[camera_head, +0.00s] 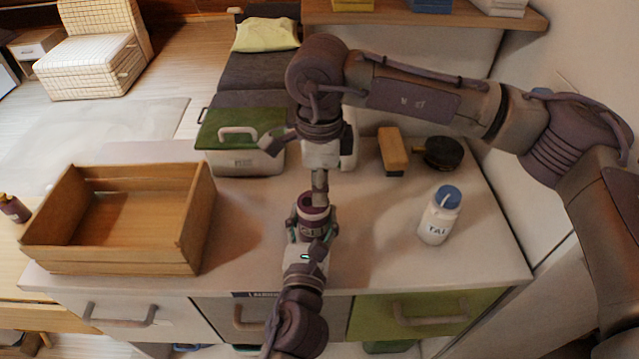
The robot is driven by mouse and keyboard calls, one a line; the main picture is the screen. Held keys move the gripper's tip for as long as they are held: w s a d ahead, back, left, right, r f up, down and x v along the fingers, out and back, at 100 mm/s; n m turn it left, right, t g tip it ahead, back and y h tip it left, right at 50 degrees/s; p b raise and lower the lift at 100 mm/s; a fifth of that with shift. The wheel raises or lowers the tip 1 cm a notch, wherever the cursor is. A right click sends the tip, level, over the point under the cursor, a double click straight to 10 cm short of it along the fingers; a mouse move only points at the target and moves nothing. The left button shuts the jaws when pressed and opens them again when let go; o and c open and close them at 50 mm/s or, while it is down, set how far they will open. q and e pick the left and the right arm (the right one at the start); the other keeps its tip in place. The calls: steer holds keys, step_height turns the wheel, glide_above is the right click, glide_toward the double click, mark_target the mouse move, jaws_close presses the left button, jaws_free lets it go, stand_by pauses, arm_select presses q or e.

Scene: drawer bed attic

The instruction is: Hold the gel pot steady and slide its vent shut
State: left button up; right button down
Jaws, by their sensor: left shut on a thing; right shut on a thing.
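The gel pot (313,207), small and dark maroon with a pale label, stands upright near the front middle of the white cabinet top. My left gripper (312,232) comes up from the bottom of the picture and is shut on the pot's body from the near side. My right gripper (320,182) reaches down from behind and is shut at the top of the pot. The vent slide is hidden by its fingers, and I cannot tell how far open it is.
An open wooden crate (205,215) stands left. A green-lidded box (245,163) is behind. A wooden-backed brush (393,148), a dark round tin (443,152) and a white bottle with a blue cap (438,222) stand right. The cabinet top between pot and bottle is clear.

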steer(key=shift+a, duration=0.1)
steer(key=shift+a, duration=1.3)
arm_select(q)
steer(key=shift+d, duration=0.1)
arm_select(e)
steer(key=c, duration=1.1)
jaws_free()
steer(key=shift+d, duration=0.1)
steer(key=shift+c, duration=0.2)
steer(key=shift+o, duration=0.7)
steer(key=shift+r, duration=0.1)
step_height(320, 180, up, 12)
